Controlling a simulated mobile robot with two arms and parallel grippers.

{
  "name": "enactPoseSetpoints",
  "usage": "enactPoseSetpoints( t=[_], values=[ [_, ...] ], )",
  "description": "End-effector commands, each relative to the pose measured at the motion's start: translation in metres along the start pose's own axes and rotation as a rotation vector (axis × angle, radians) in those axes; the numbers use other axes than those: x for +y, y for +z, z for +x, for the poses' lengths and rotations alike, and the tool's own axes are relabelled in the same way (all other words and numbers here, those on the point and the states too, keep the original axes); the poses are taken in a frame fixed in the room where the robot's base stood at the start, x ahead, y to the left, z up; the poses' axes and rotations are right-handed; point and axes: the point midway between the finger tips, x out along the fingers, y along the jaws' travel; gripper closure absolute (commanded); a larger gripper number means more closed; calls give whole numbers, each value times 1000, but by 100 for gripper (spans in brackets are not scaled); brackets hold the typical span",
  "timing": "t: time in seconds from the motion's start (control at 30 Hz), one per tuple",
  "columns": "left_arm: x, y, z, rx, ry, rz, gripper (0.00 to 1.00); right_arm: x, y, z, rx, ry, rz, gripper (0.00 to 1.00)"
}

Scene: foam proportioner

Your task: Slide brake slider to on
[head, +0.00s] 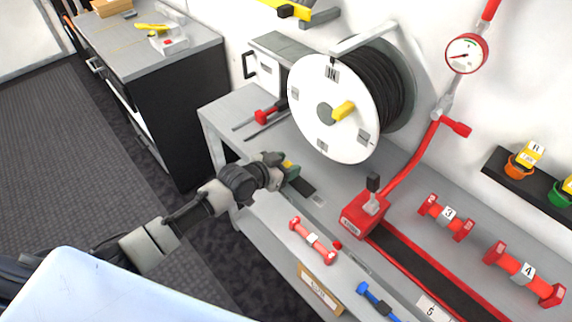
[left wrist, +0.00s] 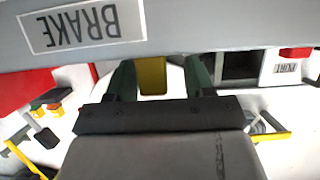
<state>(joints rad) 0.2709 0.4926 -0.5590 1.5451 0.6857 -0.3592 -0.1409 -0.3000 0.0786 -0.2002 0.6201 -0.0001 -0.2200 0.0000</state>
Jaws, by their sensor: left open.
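The brake slider shows as a yellow block (left wrist: 152,76) in the left wrist view, between the two green fingers of my left gripper (left wrist: 158,78). The fingers are open, with a gap visible on each side of it. A "BRAKE" label (left wrist: 82,26) sits on the grey surface, upside down in that view. In the head view my left gripper (head: 288,170) is at the bench, below the hose reel, and mostly hides the yellow slider. My right gripper is not in view.
The hose reel (head: 310,130) with a yellow handle (head: 343,111) stands just behind. A red-handled lever (head: 265,116) is at the bench's left. A red base with a black-topped lever (head: 372,200) and a red bar (head: 312,241) lie to the right.

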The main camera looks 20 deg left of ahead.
Motion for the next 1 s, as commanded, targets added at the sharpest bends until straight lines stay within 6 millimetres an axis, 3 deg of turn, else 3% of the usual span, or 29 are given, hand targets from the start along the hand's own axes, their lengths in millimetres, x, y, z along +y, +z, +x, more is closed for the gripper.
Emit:
enactPoseSetpoints(
  t=[0.23,0.5,0.7,1.0],
  values=[
    [0,2,-16,-1,1,0,47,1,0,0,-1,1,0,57],
    [-1,3,-70,-3,0,1,47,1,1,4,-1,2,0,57],
    [-1,2,-99,-2,-1,1,47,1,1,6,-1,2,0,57],
    [-1,0,-108,0,0,-1,47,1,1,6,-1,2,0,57]
  ],
)
